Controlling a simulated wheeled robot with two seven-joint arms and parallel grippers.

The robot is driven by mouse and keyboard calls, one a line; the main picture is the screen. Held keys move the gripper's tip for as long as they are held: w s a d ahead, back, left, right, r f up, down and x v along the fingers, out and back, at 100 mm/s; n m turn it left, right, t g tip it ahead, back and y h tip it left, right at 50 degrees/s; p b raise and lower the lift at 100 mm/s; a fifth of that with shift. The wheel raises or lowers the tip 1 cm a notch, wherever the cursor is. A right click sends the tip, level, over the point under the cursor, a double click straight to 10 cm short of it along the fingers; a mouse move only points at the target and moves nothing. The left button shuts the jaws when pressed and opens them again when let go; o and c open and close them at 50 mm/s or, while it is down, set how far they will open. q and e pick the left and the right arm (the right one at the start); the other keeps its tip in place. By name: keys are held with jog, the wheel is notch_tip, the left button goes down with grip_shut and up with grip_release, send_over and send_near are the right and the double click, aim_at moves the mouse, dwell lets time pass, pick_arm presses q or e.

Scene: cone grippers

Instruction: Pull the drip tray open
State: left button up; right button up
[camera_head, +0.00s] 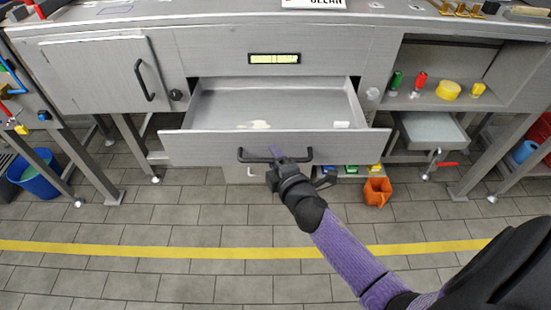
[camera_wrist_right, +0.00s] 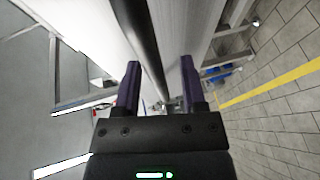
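The drip tray (camera_head: 300,147) is a wide grey metal drawer in the middle of the bench, in the head view. It stands pulled out, with its inside showing. A black bar handle (camera_head: 245,157) runs along its front; it also shows in the right wrist view (camera_wrist_right: 143,35). My right gripper (camera_head: 277,160) is at the handle's middle. In the right wrist view its two purple fingers (camera_wrist_right: 158,80) are apart, one on each side of the bar, with gaps visible. Contact with the bar cannot be made out. My left gripper is not in view.
An orange container (camera_head: 377,192) stands on the floor below right. A right shelf holds a yellow object (camera_head: 448,90). The tiled floor in front is clear, crossed by a yellow line (camera_head: 200,250).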

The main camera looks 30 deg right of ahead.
pick_arm(q)
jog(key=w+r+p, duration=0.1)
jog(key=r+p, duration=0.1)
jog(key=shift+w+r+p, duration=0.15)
jog(key=shift+p, duration=0.15)
pick_arm(e)
jog(key=v, duration=1)
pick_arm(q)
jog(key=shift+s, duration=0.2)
